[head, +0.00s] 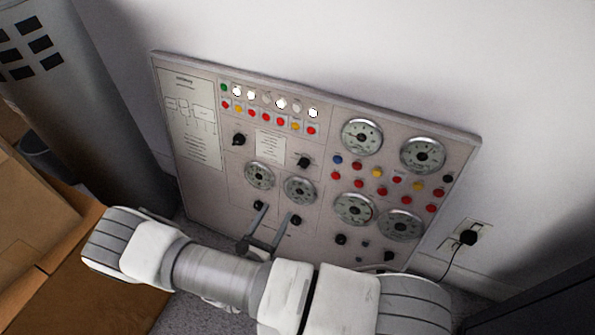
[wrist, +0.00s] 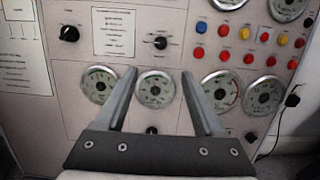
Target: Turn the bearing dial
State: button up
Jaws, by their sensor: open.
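A grey control panel (head: 226,180) leans against the wall and carries several black knobs and round gauges. I cannot read which knob is the bearing dial. Upper knobs (head: 238,139) and (head: 304,162) also show in the wrist view (wrist: 68,34). A small lower knob (head: 294,220) sits near my fingertips, and another lower knob (head: 258,205) is to its left. My gripper (head: 277,212) is open and empty in front of the lower part of the panel. In the wrist view its fingers (wrist: 159,73) frame a gauge (wrist: 155,89), with a knob (wrist: 152,131) lower between them. Contact cannot be told.
Coloured buttons (head: 376,173) and more gauges (head: 354,209) fill the panel's right side. A plug and cord (head: 467,237) sit in a wall outlet at right. A grey cylinder (head: 85,110) stands at left, with cardboard (head: 30,200) beside it.

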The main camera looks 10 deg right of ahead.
aim_at(303, 164)
jog(key=b+x, duration=0.3)
jog(key=x, duration=1.4)
jog(key=shift+d, duration=0.1)
jog(key=shift+c, duration=0.3)
grip_shut()
